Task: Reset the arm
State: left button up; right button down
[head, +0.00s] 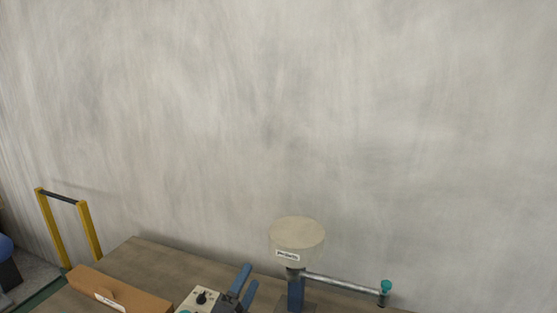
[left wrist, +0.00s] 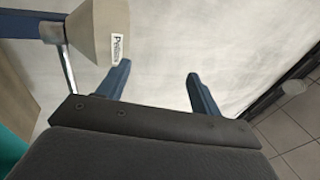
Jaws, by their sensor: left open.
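My left gripper (head: 248,278) shows at the bottom edge of the head view, above the table, with its two blue fingers apart and nothing between them. In the left wrist view its fingers (left wrist: 157,71) are also spread and empty, with the pale wall behind. The gripper is left of the beige round-topped device (head: 297,238), which has a white label and stands on a blue post. This device also shows in the left wrist view (left wrist: 98,30), close beside one finger. My right gripper is in neither view.
A metal bar (head: 340,284) with a teal knob (head: 386,286) extends right from the device. A brown labelled box (head: 120,290) and a beige control panel (head: 203,299) are on the wooden table (head: 150,255). A yellow frame (head: 90,232) stands left. The wall is behind.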

pick_arm(q)
jog(key=s+a+f+n+g+y, duration=0.35)
jog(key=a+f+n+y, duration=0.2)
jog(key=f+n, duration=0.2)
jog(key=s+a+f+n+g+y, duration=0.35)
jog(key=a+f+n, duration=0.3)
jog(key=f, duration=0.25)
jog(key=s+a+f+n+g, duration=0.1)
jog(key=s+f+n+g, duration=0.4)
jog(key=s, duration=0.6)
jog(key=s+a+f+n+g, duration=0.1)
jog(key=s+f+n+g, duration=0.1)
jog(key=s+f+g, duration=0.6)
notch_tip(320, 180, down, 27)
jog(key=d+t, duration=0.1)
jog(key=t, duration=0.1)
jog(key=s+f, duration=0.4)
jog(key=f, duration=0.6)
jog(key=s+f+b, duration=0.1)
jog(key=s+f, duration=0.3)
jog(key=f, duration=0.7)
jog(key=shift+d+f, duration=0.2)
jog(key=shift+d, duration=0.1)
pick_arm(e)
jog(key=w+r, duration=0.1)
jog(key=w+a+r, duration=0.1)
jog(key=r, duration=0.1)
